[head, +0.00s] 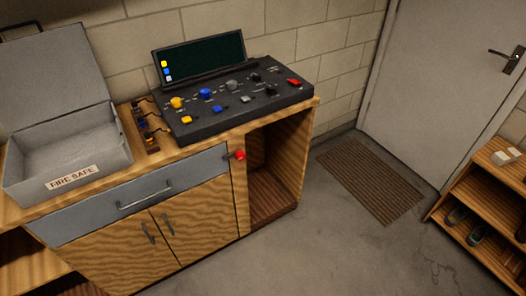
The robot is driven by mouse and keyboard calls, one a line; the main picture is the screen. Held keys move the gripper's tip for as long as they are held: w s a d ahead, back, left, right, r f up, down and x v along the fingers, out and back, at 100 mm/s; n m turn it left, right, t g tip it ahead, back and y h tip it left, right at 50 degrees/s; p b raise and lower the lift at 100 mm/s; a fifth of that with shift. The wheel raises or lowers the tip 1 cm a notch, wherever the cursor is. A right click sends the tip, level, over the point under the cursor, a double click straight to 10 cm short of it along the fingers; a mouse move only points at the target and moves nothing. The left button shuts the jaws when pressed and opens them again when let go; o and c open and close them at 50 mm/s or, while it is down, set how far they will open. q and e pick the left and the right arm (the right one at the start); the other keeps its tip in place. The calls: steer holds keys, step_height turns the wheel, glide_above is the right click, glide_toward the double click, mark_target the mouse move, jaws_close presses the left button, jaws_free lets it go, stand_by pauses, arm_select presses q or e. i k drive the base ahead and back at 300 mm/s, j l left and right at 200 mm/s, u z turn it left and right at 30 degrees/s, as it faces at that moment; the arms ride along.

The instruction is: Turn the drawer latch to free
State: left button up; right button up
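A grey drawer (92,212) with a metal bar handle (146,197) runs along the top front of the wooden cabinet, and it looks closed. A small red knob (240,155), which appears to be the drawer latch, sits on the cabinet front just right of the drawer's right end. Its turn position is too small to tell. Neither of my grippers shows in the head view.
An open grey box labelled FIRE SAFE (72,177) and a black control panel (235,100) with coloured knobs stand on the cabinet top. An open cubby (275,170) is right of the knob. Floor (310,245) in front is clear. A shoe rack (480,212) stands at right.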

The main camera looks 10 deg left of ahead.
mark_target(239, 155)
steer(key=i+l, duration=0.15)
steer(key=l, duration=0.3)
steer(key=i+l+u, duration=0.15)
steer(key=l, duration=0.25)
steer(key=i+l, duration=0.1)
steer(key=l, duration=0.35)
steer(key=i+l+u, duration=0.1)
steer(key=l, duration=0.35)
